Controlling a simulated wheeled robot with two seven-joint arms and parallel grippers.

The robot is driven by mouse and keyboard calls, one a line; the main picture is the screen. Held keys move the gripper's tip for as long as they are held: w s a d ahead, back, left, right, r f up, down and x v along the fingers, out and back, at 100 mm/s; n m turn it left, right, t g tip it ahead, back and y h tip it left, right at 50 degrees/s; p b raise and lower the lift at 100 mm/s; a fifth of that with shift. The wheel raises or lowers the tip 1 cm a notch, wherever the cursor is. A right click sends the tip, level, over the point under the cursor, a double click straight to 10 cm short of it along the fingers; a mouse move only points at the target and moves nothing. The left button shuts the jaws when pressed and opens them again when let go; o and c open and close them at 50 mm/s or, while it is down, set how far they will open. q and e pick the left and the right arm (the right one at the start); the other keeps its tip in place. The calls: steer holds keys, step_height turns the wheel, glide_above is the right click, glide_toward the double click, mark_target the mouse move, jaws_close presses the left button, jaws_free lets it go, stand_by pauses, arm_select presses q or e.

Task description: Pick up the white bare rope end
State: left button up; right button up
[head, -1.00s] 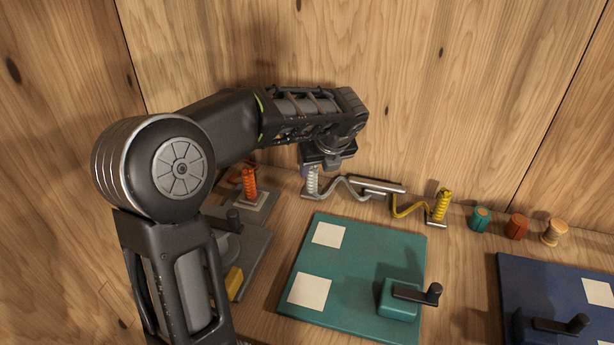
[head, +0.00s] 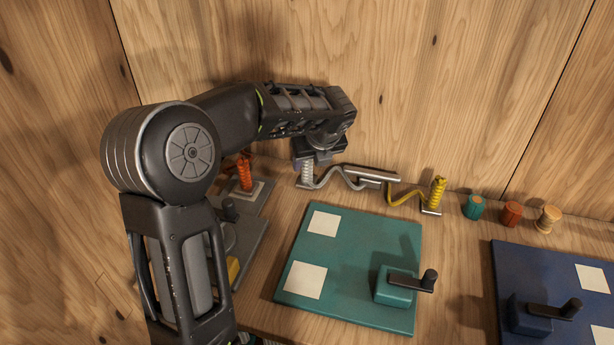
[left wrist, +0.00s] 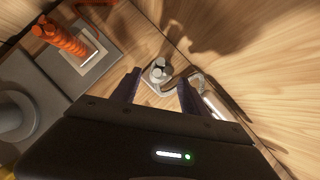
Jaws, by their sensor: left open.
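The white rope end (head: 307,172) is a coiled upright piece on a small plate, with a pale rope (head: 335,174) running right from it to a grey metal bar. My left gripper (head: 308,160) is right above and around the top of the white end. In the left wrist view the white end (left wrist: 158,70) shows between the two open fingers of my left gripper (left wrist: 157,83), seen from above; I cannot tell whether they touch it. A yellow coiled end (head: 437,193) stands at the other end of the rope. My right gripper is not in view.
An orange coiled end (head: 244,174) stands on a grey base (head: 252,240) left of the white end. A teal board (head: 345,265) with a crank lies in front, a blue board (head: 545,275) at right. Teal, red and wooden spools (head: 473,207) stand along the back wall.

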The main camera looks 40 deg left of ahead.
mark_target(307, 166)
arm_select(q)
steer(key=x, duration=0.4)
steer(key=shift+a+f, duration=0.1)
steer(key=shift+a, duration=0.15)
jaws_close()
stand_by(0.6)
